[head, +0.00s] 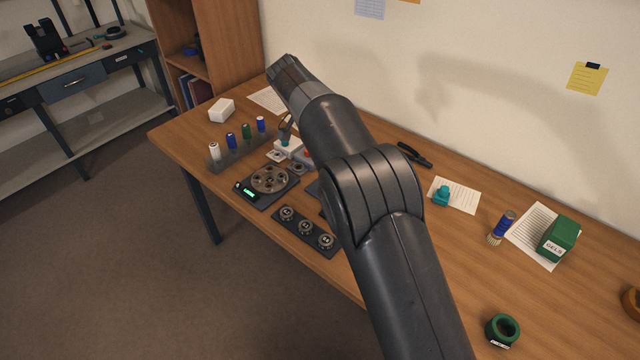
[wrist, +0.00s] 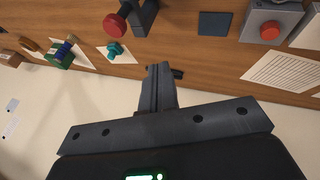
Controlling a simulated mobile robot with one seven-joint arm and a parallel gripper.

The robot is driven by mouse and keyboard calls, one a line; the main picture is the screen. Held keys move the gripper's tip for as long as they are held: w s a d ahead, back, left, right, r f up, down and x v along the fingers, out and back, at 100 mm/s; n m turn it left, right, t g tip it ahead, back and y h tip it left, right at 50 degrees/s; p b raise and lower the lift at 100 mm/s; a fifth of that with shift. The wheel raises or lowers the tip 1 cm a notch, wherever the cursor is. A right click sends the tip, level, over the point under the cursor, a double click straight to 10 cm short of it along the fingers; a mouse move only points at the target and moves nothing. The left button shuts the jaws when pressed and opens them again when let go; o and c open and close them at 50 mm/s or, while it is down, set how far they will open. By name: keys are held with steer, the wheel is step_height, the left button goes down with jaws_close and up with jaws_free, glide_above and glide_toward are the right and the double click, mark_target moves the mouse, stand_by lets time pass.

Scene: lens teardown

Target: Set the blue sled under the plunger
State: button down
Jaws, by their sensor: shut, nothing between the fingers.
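My gripper (wrist: 159,72) is shut and empty, in the air with the wall and table edge behind it in the wrist view. In the head view my arm reaches to the upper left and hides the middle of the table. I cannot clearly pick out the blue sled; a flat dark blue-grey square (wrist: 214,23) lies on the wood in the wrist view, and I cannot tell if it is the sled. A dark stand (wrist: 145,17) with a red round knob (wrist: 115,25) is beside it, perhaps the one with the plunger. My gripper is apart from both.
A dark scale-like device with a round plate (head: 270,179), a tray of round parts (head: 305,227) and several small bottles (head: 231,141) stand at the left.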

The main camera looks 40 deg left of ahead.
steer(key=s+a+f+t, duration=0.1)
steer(key=s+a+f, duration=0.7)
steer(key=a, duration=0.1)
steer(key=x, duration=0.9)
steer(key=shift+d+f, duration=0.2)
steer(key=shift+w+d, duration=0.2)
steer(key=shift+d, duration=0.45)
steer(key=shift+w+d, duration=0.2)
steer(key=shift+d, duration=0.45)
steer(key=shift+w+d, duration=0.25)
steer(key=shift+d, duration=0.4)
steer(key=shift+d, duration=1.85)
steer(key=shift+f, duration=0.1)
